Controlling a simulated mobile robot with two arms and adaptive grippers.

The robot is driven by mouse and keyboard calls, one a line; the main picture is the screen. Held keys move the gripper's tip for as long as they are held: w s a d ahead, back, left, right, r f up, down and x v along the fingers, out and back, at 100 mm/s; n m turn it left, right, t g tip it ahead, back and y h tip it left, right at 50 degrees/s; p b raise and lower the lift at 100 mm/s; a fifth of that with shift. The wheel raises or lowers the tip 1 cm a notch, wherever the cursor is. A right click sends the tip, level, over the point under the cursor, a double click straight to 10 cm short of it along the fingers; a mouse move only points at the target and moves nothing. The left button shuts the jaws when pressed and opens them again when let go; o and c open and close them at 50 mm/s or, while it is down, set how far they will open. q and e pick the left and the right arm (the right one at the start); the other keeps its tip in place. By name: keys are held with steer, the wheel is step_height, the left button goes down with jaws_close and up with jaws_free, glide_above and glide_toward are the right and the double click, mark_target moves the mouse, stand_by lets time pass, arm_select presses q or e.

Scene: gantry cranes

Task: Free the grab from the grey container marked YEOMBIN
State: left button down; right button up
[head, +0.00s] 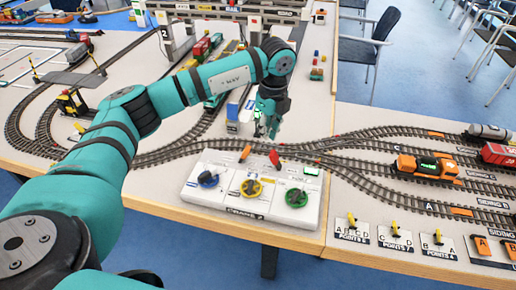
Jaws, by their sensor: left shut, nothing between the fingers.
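My left gripper (266,126) hangs fingers down over the tracks, just behind the white control box (238,212). Its fingers are shut and hold nothing. The box has a blue knob (208,179), a yellow knob (251,188) and a green knob (296,197), with small orange and red levers behind them. Gantry crane frames (171,38) stand at the back, partly behind my left arm. I cannot make out the grab or a grey container marked YEOMBIN; lettering there is too small to read. My right gripper is not in view.
An orange locomotive (428,167) stands on the right-hand tracks, with a red wagon (498,154) farther right. Yellow point levers (395,228) line the front right edge. A yellow and black vehicle (72,102) stands at left. Chairs stand on the blue floor behind.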

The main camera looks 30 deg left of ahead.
mark_target(244, 155)
arm_select(q)
steer(key=a+n, duration=0.1)
steer(key=n, duration=0.2)
steer(key=a+n, duration=0.1)
steer(key=n, duration=0.1)
steer(key=shift+w+a+n, duration=0.2)
steer(key=shift+n, duration=0.2)
steer(key=shift+f, duration=0.15)
steer(key=f, duration=0.3)
steer(key=f+p, duration=0.1)
steer(key=f, duration=0.2)
steer(key=f+p, duration=0.1)
steer(key=f, duration=0.2)
steer(key=shift+s+a+f, duration=0.1)
steer(key=shift+a+f, duration=0.3)
